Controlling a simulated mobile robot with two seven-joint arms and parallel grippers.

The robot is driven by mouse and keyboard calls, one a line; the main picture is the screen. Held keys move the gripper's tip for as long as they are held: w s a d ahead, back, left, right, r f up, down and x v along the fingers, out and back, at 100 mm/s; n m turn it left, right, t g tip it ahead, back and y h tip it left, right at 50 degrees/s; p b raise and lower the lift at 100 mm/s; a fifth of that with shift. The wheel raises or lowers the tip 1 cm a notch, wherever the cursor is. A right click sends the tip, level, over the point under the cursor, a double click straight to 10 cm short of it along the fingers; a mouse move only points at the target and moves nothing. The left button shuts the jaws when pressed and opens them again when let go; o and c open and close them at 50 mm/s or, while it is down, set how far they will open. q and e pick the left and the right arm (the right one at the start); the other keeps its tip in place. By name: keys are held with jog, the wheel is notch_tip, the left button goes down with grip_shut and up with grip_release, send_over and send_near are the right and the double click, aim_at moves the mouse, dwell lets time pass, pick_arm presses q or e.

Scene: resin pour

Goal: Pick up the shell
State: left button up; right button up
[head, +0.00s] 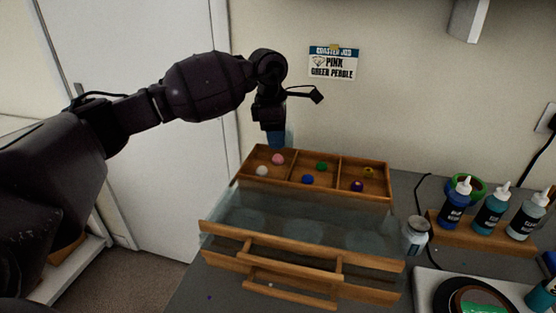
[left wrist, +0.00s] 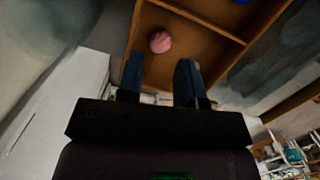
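A small rounded pink piece (head: 278,159), perhaps the shell, lies in the left compartment of a wooden tray (head: 315,187). It also shows in the left wrist view (left wrist: 160,41), just beyond the fingertips and roughly centred between them. A white piece (head: 262,171) lies nearer the front of the same compartment. My left gripper (head: 279,139) points down behind and above that compartment. In the left wrist view my left gripper (left wrist: 160,65) has its blue fingers apart with nothing held. My right gripper is not in view.
Green (head: 321,167), blue (head: 308,180), yellow (head: 368,171) and dark blue (head: 357,186) pieces lie in the other compartments. A glass-like case with wooden rails (head: 300,252) stands in front. A small jar (head: 415,235) and bottles (head: 490,213) stand right. A card (head: 333,63) hangs on the wall.

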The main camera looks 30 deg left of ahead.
aim_at(278, 156)
pick_arm(q)
notch_tip(278, 156, down, 5)
dwell(0.3)
jog(key=c, duration=0.5)
